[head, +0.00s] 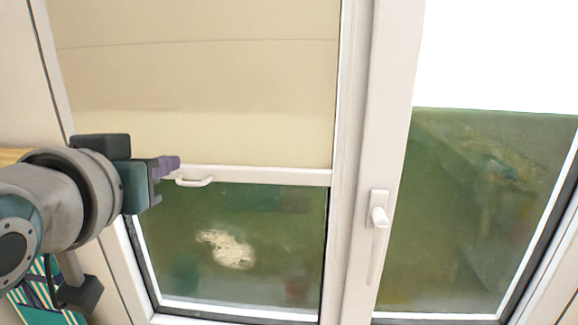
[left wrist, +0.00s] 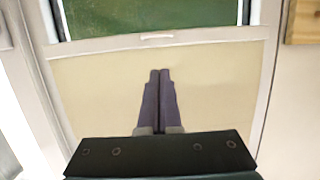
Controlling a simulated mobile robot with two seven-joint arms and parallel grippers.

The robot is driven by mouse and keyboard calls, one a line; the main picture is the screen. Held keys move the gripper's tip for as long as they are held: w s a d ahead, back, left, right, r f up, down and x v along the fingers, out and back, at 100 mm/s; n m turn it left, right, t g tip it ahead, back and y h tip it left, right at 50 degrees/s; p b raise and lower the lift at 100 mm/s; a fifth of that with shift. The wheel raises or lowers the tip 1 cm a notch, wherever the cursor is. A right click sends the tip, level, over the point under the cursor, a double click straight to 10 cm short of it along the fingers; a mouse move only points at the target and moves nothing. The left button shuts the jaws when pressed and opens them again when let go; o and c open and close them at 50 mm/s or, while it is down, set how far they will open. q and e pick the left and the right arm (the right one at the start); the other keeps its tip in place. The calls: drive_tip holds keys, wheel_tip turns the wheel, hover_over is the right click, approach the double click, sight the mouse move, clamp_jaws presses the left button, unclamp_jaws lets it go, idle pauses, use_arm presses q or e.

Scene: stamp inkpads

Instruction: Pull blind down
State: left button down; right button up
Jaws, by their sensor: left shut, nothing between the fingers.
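A beige blind (head: 200,90) covers the upper part of the left window pane. Its white bottom rail (head: 270,176) carries a small white handle (head: 195,182), and glass shows below the rail. My left gripper (head: 176,163) has its purple fingers shut together and empty. In the head view its tips appear just above the handle's left end, apart from it as far as I can tell. In the left wrist view the fingers (left wrist: 160,73) show in front of the blind (left wrist: 215,88), with the handle (left wrist: 157,36) beyond their tips. My right gripper is out of view.
A white window frame post (head: 352,130) stands right of the blind and bears a window handle (head: 378,217). The right pane (head: 480,210) has no blind over it. A wooden piece (left wrist: 303,22) is on the wall in the left wrist view.

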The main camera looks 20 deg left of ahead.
sight(195, 174)
use_arm(q)
drive_tip(key=shift+w+a+f+p, duration=0.25)
drive_tip(key=shift+w+f+p, duration=0.05)
drive_tip(key=shift+w+f, duration=0.7)
drive_tip(key=shift+w+a+f+p, duration=0.25)
drive_tip(key=shift+w+f, duration=0.6)
drive_tip(key=shift+f, duration=0.15)
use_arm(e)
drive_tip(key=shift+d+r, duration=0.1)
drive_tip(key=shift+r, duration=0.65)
